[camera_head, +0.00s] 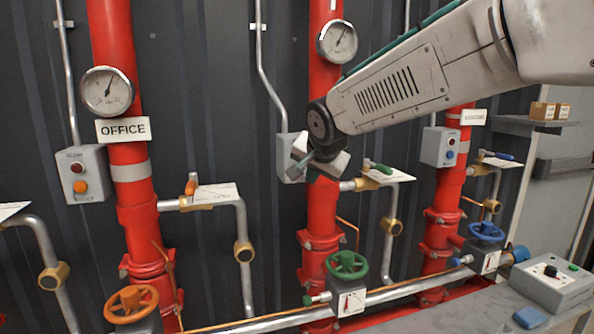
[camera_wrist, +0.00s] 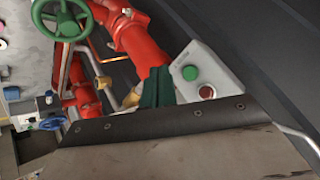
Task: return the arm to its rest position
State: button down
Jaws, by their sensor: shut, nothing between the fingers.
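My arm reaches in from the upper right in the head view, across the middle red pipe (camera_head: 323,207). My gripper (camera_head: 302,165) is at its end, in front of that pipe and beside a grey button box (camera_head: 288,150). It is shut and holds nothing. In the wrist view the dark green fingertips of my gripper (camera_wrist: 158,88) show beyond a grey plate, close to a tilted box with a green and a red button (camera_wrist: 205,75). I cannot tell whether they touch the box.
Red pipes carry gauges (camera_head: 107,91), with an OFFICE sign (camera_head: 123,129) at left. Lever valves (camera_head: 192,188) stick out from the pipes. Orange (camera_head: 133,304), green (camera_head: 347,265) and blue (camera_head: 486,233) handwheels stand below. A control box (camera_head: 553,284) sits at lower right.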

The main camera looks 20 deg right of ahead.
jog(key=s+d+f+n+g, duration=0.1)
jog(key=s+f+n+g, duration=0.1)
jog(key=s, duration=1)
jog(key=s+d+f+n+g, duration=0.1)
jog(key=s+f+n+g, duration=0.2)
jog(key=s, duration=0.9)
jog(key=s+d+f+n+g+y, duration=0.1)
jog(key=s+f, duration=0.4)
jog(key=s, duration=0.7)
jog(key=n+g, duration=0.1)
jog(key=n, duration=0.1)
jog(key=shift+f+n+g, duration=0.3)
jog(key=shift+f, duration=0.1)
